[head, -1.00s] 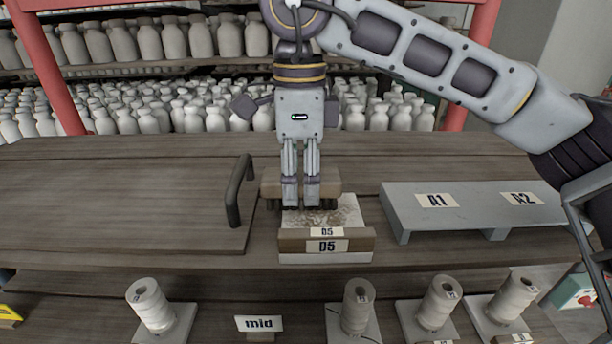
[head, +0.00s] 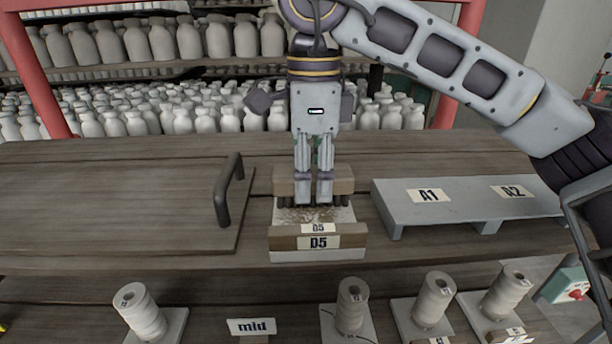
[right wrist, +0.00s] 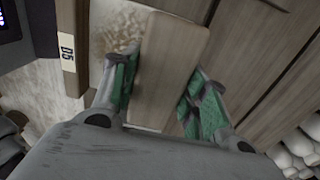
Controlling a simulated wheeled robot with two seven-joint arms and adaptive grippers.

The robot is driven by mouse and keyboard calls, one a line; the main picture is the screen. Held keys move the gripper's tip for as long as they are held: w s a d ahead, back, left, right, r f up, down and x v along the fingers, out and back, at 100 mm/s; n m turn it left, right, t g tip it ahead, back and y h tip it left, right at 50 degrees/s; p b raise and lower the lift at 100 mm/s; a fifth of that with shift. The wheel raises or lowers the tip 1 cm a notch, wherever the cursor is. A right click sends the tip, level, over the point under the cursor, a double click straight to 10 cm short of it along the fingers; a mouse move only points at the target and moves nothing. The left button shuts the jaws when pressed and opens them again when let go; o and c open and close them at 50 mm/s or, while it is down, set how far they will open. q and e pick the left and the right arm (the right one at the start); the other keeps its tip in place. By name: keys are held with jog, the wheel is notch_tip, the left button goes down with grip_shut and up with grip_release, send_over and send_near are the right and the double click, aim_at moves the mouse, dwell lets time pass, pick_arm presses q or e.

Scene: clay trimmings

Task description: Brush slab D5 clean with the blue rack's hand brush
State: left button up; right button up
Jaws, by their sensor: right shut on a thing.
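Slab D5 (head: 345,215) is a pale slab with brown crumbs on it, lying on the bench behind a wooden front strip labelled D5 (head: 318,242). My right gripper (head: 314,198) points down over the slab's back part, shut on the hand brush (head: 343,180). The brush has a wooden block with dark bristles, which reach down at the slab's back edge; I cannot tell whether they touch it. In the right wrist view, the brush block (right wrist: 170,65) sits between the green-padded fingers (right wrist: 160,95), with the crumbed slab (right wrist: 118,30) beside it. My left gripper is not in view.
A grey raised stand (head: 400,208) with labels A1 and A2 is right of the slab. A wooden board with a dark handle (head: 228,190) lies to the left. Thread spools (head: 352,305) stand on the lower shelf in front, by a "mid" label (head: 251,326). Many white bottles (head: 200,120) fill the back.

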aim_at(333, 170)
jog(key=shift+d+f, duration=0.1)
jog(key=shift+d, duration=0.1)
jog(key=shift+d, duration=0.25)
jog(key=shift+d+b, duration=0.4)
jog(key=shift+d, duration=0.75)
jog(key=shift+a, duration=0.15)
jog(key=shift+a+p, duration=0.35)
jog(key=shift+a, duration=1.05)
jog(key=shift+a, duration=0.15)
